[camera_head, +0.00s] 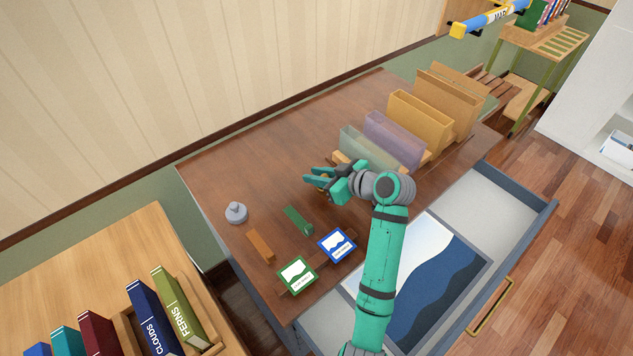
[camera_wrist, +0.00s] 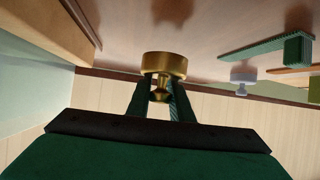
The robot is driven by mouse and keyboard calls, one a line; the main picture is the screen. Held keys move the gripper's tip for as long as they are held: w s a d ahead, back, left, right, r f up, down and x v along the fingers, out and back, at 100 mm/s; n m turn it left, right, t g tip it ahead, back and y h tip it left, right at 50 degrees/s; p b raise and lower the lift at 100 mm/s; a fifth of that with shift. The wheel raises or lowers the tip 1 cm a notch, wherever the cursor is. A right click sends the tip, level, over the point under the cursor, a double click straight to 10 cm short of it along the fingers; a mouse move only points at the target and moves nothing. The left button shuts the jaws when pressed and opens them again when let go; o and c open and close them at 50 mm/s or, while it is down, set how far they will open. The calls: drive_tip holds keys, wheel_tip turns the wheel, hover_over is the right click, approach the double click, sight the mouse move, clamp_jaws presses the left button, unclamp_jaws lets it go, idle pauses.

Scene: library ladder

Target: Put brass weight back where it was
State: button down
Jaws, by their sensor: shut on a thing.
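My gripper (camera_head: 318,179) is shut on the brass weight (camera_wrist: 164,66), with its two fingers on the weight's narrow knob. The weight's wide round base faces the wooden tabletop, and it appears held a little above it. In the head view the brass weight (camera_head: 325,184) is mostly hidden by the fingers. A grey weight (camera_head: 236,213) with a knob stands at the left of the tabletop (camera_head: 228,175). It also shows in the wrist view (camera_wrist: 243,77).
A green bar (camera_head: 297,220) and an orange bar (camera_head: 261,245) lie on the tabletop, near a blue-framed card (camera_head: 337,246) and a green-framed card (camera_head: 297,275). Upright holders (camera_head: 395,137) stand at the right. A drawer (camera_head: 548,205) is open. Tabletop left of my gripper is clear.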

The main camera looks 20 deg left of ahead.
drive_tip(key=shift+f, duration=1.35)
drive_tip(key=shift+f, duration=0.15)
drive_tip(key=c, duration=1.6)
unclamp_jaws()
drive_tip(key=shift+c, duration=0.2)
drive_tip(key=shift+o, duration=0.3)
